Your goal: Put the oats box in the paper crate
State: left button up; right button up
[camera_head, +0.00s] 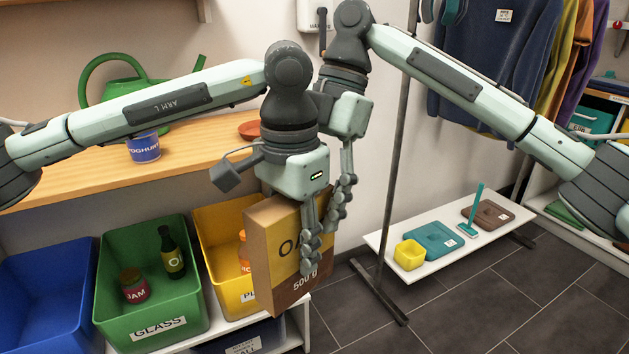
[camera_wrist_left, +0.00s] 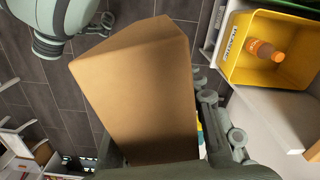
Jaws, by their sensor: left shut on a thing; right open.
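The oats box (camera_head: 273,262), brown with a tan side and "500 g" printed on it, hangs tilted in my left gripper (camera_head: 308,238), in front of the yellow crate. My left gripper is shut on the box. In the left wrist view the oats box (camera_wrist_left: 145,95) fills the middle, with a finger beside it. My right gripper (camera_head: 343,192) is open and empty, just behind the left one. A blue crate (camera_head: 45,290) stands at the far left with no label in view. I cannot read "paper" on any crate.
The green glass crate (camera_head: 151,315) holds a jam jar and a dark bottle. The yellow crate (camera_head: 215,215) holds an orange bottle. A dark crate (camera_head: 240,340) sits below. A wooden shelf with a yoghurt cup (camera_head: 144,148) and green watering can runs behind. A clothes rack stands right.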

jog(key=c, duration=1.2)
pick_arm(q)
jog(key=o, duration=1.1)
